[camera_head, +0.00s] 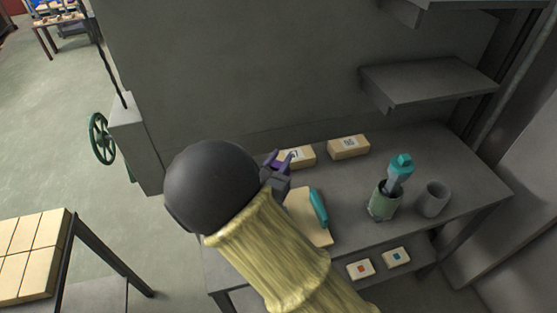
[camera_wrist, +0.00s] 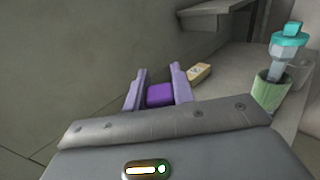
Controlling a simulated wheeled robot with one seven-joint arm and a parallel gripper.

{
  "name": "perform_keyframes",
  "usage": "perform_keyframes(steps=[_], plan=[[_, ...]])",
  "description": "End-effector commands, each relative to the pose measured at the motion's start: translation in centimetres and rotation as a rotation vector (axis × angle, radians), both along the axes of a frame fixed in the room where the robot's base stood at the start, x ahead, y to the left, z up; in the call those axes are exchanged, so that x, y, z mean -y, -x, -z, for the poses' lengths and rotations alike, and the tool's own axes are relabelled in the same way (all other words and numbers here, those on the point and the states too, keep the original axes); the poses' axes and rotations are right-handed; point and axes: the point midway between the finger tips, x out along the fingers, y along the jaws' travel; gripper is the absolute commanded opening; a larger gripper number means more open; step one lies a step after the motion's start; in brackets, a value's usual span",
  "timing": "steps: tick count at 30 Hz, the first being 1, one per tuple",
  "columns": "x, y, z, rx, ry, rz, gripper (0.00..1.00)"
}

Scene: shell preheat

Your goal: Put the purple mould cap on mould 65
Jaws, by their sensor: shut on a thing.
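The purple mould cap (camera_wrist: 160,95) is between the two fingers of my gripper (camera_wrist: 158,78) in the wrist view. My gripper (camera_head: 282,161) is shut on it, above the grey bench and beside the left mould. Two pale, block-shaped moulds lie near the back of the bench: the left mould (camera_head: 302,157), partly hidden by my gripper, and the right mould (camera_head: 348,148). Both have white labels, too small to read for certain. One mould (camera_wrist: 200,73) shows beyond the right finger in the wrist view; I cannot tell which.
A pale board (camera_head: 302,222) with a teal-handled thing (camera_head: 318,208) lies at the bench front. A green cup (camera_head: 383,203) with a teal-topped tool (camera_head: 399,168) and a grey cup (camera_head: 433,199) stand right. Shelves (camera_head: 428,82) overhang the back right. Two small blocks lie below.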

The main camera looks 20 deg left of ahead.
Motion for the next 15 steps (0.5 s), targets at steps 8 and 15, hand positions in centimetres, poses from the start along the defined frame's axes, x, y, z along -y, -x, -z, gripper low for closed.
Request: perform_keyframes(steps=[8, 15], plan=[[0.03, -0.02, 0.38, 0.0, 0.0, 0.001, 0.03], [0.02, -0.01, 0.77, 0.0, 0.0, 0.0, 0.03]])
